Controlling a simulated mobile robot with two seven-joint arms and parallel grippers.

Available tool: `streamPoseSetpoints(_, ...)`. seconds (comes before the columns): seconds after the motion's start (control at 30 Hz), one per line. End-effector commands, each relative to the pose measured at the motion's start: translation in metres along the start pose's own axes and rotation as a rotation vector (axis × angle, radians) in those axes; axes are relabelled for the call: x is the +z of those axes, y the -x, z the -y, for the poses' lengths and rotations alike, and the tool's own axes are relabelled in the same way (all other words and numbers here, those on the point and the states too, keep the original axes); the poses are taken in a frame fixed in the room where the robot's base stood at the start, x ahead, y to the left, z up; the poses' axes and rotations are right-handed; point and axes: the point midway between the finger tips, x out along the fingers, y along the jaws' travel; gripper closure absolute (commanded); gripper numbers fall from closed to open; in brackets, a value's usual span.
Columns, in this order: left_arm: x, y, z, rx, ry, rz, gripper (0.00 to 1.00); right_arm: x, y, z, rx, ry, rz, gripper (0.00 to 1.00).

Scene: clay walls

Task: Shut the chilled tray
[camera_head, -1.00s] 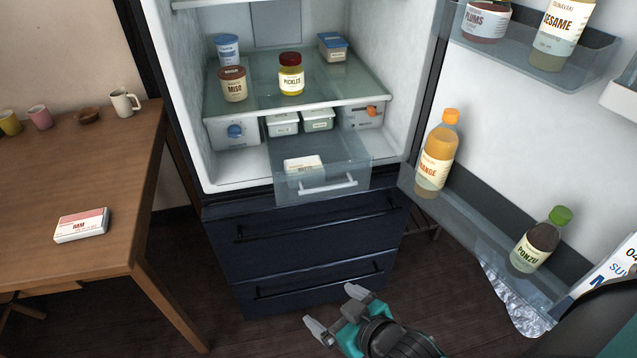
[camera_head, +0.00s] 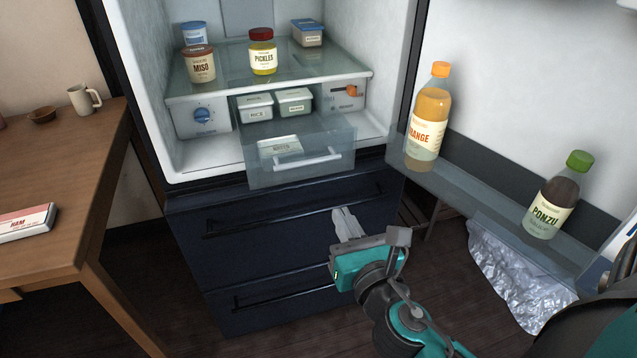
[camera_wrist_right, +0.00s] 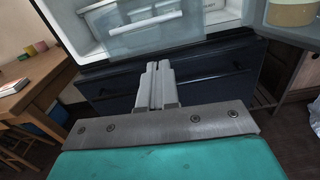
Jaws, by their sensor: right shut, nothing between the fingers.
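The chilled tray (camera_head: 252,170) is a clear drawer under the fridge's glass shelf, pulled part way out, with a white bar handle (camera_head: 307,160) on its front. It holds white tubs and a pale packet (camera_head: 280,147). It also shows in the right wrist view (camera_wrist_right: 125,42). My right gripper (camera_head: 345,218) is shut and empty. It is below the tray, in front of the upper dark freezer drawer, apart from the handle. In the right wrist view its closed fingers (camera_wrist_right: 158,80) point toward the fridge. My left gripper is not in view.
The open fridge door at right carries an orange bottle (camera_head: 427,117) and a ponzu bottle (camera_head: 556,196). Crumpled foil-like material (camera_head: 510,275) hangs below its shelf. A wooden table (camera_head: 75,170) with a ham packet stands at left. The space directly before the tray looks clear.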

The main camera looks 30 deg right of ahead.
Motion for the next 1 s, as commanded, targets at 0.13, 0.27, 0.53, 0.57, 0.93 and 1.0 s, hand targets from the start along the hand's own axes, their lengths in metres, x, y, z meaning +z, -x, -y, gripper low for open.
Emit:
streamPoseSetpoints(0.13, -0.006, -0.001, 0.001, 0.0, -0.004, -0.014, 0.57, 0.004, -0.005, 0.001, -0.005, 0.067, 0.021, 1.0)
streamPoseSetpoints(0.27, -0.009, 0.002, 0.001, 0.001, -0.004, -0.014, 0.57, 0.006, -0.019, 0.001, -0.004, 0.065, 0.022, 1.0)
streamPoseSetpoints(0.53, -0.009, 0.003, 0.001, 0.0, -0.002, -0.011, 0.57, 0.006, -0.067, 0.001, -0.004, 0.063, 0.022, 1.0)
streamPoseSetpoints(0.57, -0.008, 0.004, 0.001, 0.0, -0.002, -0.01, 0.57, 0.006, -0.072, 0.001, -0.004, 0.063, 0.022, 1.0)
streamPoseSetpoints(0.93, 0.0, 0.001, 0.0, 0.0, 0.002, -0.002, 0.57, 0.005, -0.129, 0.001, -0.004, 0.061, 0.019, 1.0)
streamPoseSetpoints(1.0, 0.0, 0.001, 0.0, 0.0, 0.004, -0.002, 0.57, 0.005, -0.135, 0.001, -0.004, 0.061, 0.018, 1.0)
